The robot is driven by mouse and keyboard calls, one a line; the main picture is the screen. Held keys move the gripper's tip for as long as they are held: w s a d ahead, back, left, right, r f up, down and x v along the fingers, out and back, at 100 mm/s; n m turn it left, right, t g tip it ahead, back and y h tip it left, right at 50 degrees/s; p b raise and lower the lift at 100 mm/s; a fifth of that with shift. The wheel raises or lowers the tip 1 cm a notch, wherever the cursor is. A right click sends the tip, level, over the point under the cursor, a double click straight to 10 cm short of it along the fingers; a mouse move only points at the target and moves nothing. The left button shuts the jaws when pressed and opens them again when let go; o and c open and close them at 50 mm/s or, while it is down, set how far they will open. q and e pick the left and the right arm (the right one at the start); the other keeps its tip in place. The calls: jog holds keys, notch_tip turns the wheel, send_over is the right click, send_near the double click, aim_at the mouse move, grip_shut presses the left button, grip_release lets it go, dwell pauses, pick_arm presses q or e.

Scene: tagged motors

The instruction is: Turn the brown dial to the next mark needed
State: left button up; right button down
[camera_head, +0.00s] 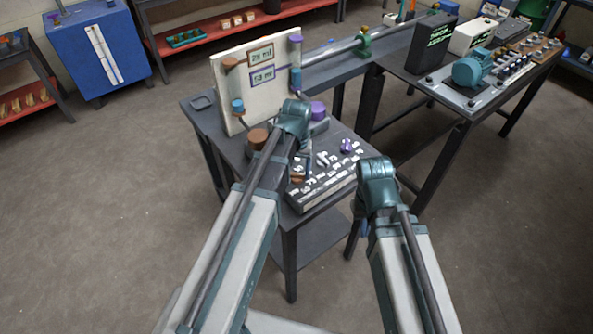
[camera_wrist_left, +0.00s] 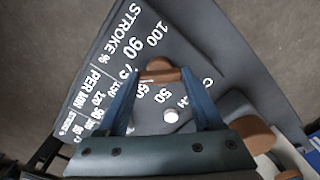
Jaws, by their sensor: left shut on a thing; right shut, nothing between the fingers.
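The brown dial (camera_wrist_left: 159,66) sits on the sloping dark control panel (camera_wrist_left: 108,50), which has white printed numbers. In the left wrist view both blue fingers of my left gripper (camera_wrist_left: 158,78) are closed on the dial from its two sides. It lies beside the 75 and 60 of the stroke scale; its exact pointer mark is hidden. In the head view my left gripper (camera_head: 301,172) reaches down to the brown dial (camera_head: 297,179) at the panel's left part. A purple dial (camera_head: 346,146) is further right. My right gripper (camera_head: 361,229) is shut and empty, off the panel's front right.
A white board (camera_head: 240,95) with two framed labels, apparently 28 ml and 52 ml, stands behind the panel. A brown-capped cylinder (camera_head: 258,135) and a purple-capped one (camera_head: 318,109) are close to my left arm. A bench with a teal motor (camera_head: 470,71) stands right.

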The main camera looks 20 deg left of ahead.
aim_at(297, 174)
pick_arm(q)
jog(key=o, duration=1.4)
jog(key=shift+c, duration=0.2)
jog(key=shift+r, duration=0.15)
notch_tip(297, 174, up, 14)
jog(key=p, duration=1.4)
jog(key=shift+f, duration=0.2)
jog(key=s+d+f+m+b, duration=0.2)
jog(key=s+d+f+b, duration=0.1)
jog(key=s+d, duration=0.2)
jog(key=s+d+f+m+y+b, duration=0.1)
jog(key=s+d+f+m+b, duration=0.2)
jog(key=s, duration=0.6)
jog(key=shift+s+d+f+b, duration=0.25)
jog(key=shift+d+f+b, duration=0.4)
jog(key=shift+d, duration=0.55)
